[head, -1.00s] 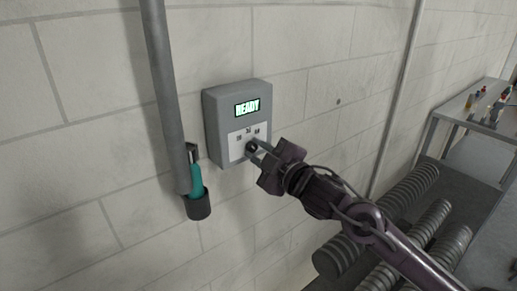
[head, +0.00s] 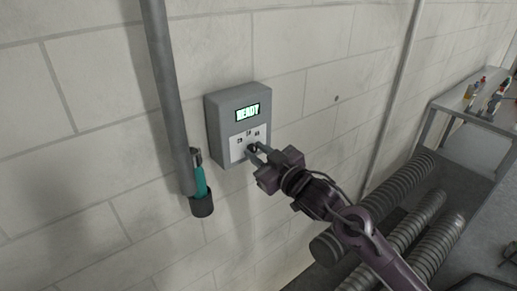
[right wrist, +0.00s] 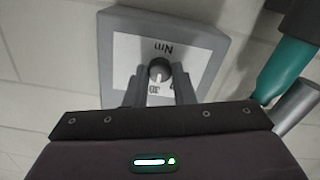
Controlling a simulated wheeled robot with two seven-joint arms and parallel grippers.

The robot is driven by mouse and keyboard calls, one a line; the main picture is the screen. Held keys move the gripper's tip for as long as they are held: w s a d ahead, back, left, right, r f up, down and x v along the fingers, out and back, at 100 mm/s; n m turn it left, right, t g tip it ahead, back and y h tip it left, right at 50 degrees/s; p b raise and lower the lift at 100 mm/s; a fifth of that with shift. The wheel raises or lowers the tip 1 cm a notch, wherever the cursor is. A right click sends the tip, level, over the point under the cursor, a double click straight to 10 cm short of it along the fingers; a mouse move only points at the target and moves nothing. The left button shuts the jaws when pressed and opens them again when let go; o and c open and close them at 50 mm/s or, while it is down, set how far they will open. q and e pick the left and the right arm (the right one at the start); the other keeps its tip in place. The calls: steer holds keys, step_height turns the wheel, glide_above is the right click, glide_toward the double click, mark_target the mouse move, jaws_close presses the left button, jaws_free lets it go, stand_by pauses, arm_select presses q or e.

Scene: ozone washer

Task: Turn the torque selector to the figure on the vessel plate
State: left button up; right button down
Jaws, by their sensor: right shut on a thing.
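A grey control box (head: 213,140) is fixed to the wall, with a lit display (head: 247,112) reading READY and a white scale plate below it. The torque selector, a dark round knob (right wrist: 158,68), sits on that plate under an upside-down "Nm" in the right wrist view. A pale mark on the knob points down in that view, near partly hidden figures. My right gripper (head: 253,149) is shut on the knob, one finger on each side (right wrist: 158,80). No vessel plate shows, and my left gripper is out of view.
A grey pipe (head: 165,80) runs down the wall left of the box. A teal-handled tool (head: 200,182) stands in a dark holder (head: 201,206) beside it. Ribbed hoses (head: 405,225) and a bench with bottles (head: 465,105) are at the right.

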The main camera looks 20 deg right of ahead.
stand_by(0.5)
steer(key=c, duration=1.2)
jaws_free()
steer(key=shift+s+d+f+b, duration=0.2)
steer(key=shift+s+b, duration=0.1)
steer(key=shift+s, duration=0.2)
steer(key=b+v, duration=0.2)
steer(key=v, duration=0.4)
steer(key=shift+s+r, duration=0.15)
steer(key=shift+s, duration=0.25)
steer(key=shift+d, duration=0.1)
